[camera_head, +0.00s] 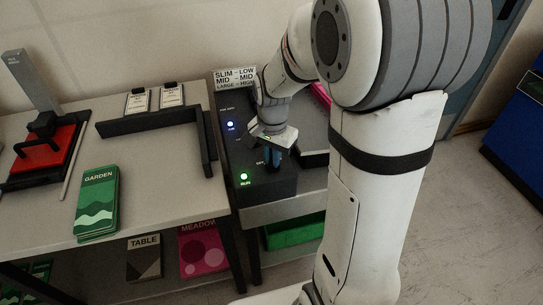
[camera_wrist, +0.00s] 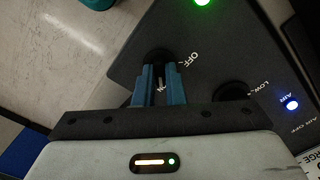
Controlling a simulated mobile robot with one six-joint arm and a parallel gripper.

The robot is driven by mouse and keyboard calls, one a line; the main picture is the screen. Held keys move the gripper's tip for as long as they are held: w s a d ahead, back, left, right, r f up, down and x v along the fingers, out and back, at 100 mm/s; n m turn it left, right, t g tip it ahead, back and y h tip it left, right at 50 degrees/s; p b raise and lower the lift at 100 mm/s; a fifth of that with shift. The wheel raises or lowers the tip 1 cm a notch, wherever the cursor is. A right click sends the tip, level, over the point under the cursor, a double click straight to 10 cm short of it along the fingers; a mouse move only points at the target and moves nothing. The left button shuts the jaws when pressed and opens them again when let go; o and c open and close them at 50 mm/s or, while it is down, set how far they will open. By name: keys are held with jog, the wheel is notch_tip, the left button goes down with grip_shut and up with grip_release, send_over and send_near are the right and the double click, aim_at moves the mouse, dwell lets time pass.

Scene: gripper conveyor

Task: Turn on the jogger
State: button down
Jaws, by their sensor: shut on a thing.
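The jogger (camera_head: 284,184) is a dark unit with a sloping control panel, right of the table in the head view. Its panel (camera_wrist: 225,45) fills the upper right in the wrist view. A green lamp (camera_head: 244,176) marked RUN is lit, as is a blue lamp (camera_head: 230,124); the wrist view shows the blue lamp (camera_wrist: 292,105) beside AIR lettering. My gripper (camera_head: 271,160) is down at the panel. In the wrist view its blue fingers (camera_wrist: 159,72) are shut on a dark round knob (camera_wrist: 157,54) next to the word OFF. The fingers hide part of the knob.
A second dark knob (camera_wrist: 234,91) marked LOW sits close right of the fingers. A sign (camera_head: 235,78) stands behind the panel. The table (camera_head: 150,190) holds a green GARDEN stack (camera_head: 97,203), a black corner fence (camera_head: 205,140) and a red-based device (camera_head: 45,155).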

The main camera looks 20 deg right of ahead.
jog(key=c, duration=1.5)
grip_release()
jog(key=shift+r, duration=0.15)
notch_tip(320, 180, up, 8)
jog(key=shift+f+p, duration=0.2)
jog(key=shift+p, duration=0.2)
jog(key=shift+s, duration=0.1)
